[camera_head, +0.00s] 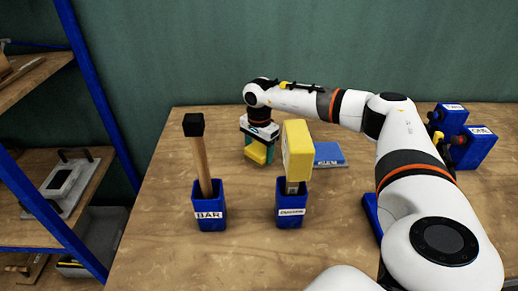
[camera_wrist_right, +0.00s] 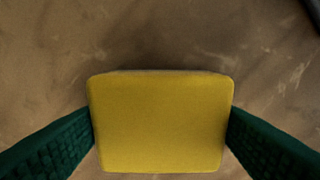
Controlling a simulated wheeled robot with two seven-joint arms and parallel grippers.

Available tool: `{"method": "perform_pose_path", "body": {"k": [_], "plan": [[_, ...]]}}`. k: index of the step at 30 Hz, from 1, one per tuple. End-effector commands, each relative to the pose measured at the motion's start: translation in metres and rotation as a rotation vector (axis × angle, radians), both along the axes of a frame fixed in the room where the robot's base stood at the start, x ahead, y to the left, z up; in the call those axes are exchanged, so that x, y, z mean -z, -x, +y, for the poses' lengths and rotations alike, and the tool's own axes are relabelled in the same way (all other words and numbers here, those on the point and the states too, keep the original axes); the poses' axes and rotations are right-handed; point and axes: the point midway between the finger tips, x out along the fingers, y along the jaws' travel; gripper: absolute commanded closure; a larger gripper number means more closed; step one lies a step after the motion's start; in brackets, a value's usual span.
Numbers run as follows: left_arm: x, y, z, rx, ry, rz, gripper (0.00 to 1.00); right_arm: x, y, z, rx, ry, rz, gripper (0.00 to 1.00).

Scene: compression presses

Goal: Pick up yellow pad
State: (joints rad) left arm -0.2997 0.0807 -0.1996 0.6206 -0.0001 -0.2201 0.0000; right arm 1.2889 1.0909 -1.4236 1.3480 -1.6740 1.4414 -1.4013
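A small yellow pad (camera_head: 256,152) is at the far side of the table, between the green fingers of my right gripper (camera_head: 261,148). In the right wrist view the yellow pad (camera_wrist_right: 162,122) fills the space between the two green fingers (camera_wrist_right: 162,130), which meet its left and right sides. The gripper appears shut on it. I cannot tell whether the pad touches the table under it. My left gripper is not in view.
A larger yellow block (camera_head: 298,150) stands upright in a labelled blue holder (camera_head: 290,206), close to my right gripper. A blue holder marked BAR (camera_head: 209,208) holds a black-headed wooden hammer (camera_head: 198,155). A flat blue box (camera_head: 329,154) lies behind. Blue bins (camera_head: 474,148) stand right; blue-framed shelves (camera_head: 60,190) left.

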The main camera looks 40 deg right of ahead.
Motion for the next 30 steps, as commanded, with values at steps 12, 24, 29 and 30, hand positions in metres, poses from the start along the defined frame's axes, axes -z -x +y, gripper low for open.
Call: {"method": "perform_pose_path", "body": {"k": [12, 24, 29, 30], "plan": [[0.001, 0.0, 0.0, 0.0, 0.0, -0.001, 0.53, -0.012, -0.001, 0.0, 0.001, 0.0, -0.002, 0.57], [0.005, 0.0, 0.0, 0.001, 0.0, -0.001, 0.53, -0.087, -0.001, 0.0, -0.001, 0.0, -0.003, 0.57], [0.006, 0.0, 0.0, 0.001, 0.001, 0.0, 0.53, -0.099, -0.001, 0.0, -0.001, 0.0, -0.001, 0.57], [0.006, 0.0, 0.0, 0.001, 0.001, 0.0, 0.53, -0.1, 0.0, 0.0, -0.001, 0.0, 0.0, 0.57]]}}
